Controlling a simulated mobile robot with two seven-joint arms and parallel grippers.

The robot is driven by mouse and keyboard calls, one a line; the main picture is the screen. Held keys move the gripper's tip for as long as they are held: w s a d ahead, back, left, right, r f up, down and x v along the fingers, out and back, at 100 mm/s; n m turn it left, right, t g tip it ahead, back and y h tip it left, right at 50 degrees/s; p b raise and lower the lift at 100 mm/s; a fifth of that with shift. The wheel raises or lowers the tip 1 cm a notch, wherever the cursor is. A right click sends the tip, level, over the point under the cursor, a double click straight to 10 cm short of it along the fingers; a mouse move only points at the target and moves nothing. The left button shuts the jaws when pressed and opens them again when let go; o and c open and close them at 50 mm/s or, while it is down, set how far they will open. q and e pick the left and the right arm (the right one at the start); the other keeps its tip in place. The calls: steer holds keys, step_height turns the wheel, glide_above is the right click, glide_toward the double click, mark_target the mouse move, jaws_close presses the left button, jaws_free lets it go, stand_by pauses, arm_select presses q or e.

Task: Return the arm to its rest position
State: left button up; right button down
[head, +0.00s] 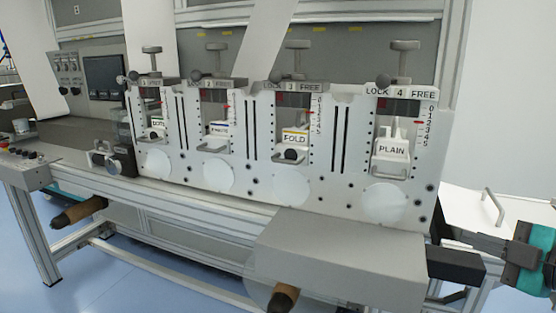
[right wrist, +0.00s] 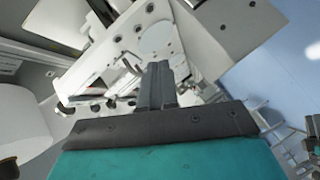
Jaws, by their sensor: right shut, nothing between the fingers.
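My right gripper (head: 468,238) is at the right edge of the head view, in front of the right end of the machine. Its dark fingers point left, and the teal hand sits behind them. In the right wrist view its fingers (right wrist: 158,72) are pressed together with nothing held. The fingers appear apart from the white station plate (head: 345,185), though the exact gap is hard to judge. My left gripper is in neither view.
Stations 1 to 4 line the plate; cassettes marked FOLD (head: 294,137) and PLAIN (head: 392,148) are readable. A grey box beam (head: 340,255) juts forward beneath station 4. A handled white surface (head: 492,205) lies behind the gripper. Blue floor (head: 130,275) is open in front.

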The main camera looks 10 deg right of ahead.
steer(key=s+a+f+m+g+h+p, duration=0.1)
steer(key=s+a+f+m+h+p, duration=0.3)
steer(key=f, duration=0.6)
steer(key=a+f+m+g+y, duration=0.1)
steer(key=a+f+m+g, duration=0.1)
steer(key=f+m, duration=0.5)
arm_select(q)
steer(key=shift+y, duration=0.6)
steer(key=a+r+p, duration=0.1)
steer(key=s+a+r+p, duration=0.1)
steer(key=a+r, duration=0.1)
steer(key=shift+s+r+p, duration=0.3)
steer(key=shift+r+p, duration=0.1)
arm_select(e)
steer(key=s+a+f+m, duration=0.1)
steer(key=s+a+f, duration=0.2)
steer(key=a, duration=0.5)
steer(key=s+a+f+m+y, duration=0.1)
steer(key=s+a+f, duration=0.2)
steer(key=a+f, duration=0.2)
steer(key=a, duration=0.3)
steer(key=shift+s+f+g, duration=0.15)
steer(key=shift+f+g, duration=0.1)
steer(key=shift+g, duration=0.15)
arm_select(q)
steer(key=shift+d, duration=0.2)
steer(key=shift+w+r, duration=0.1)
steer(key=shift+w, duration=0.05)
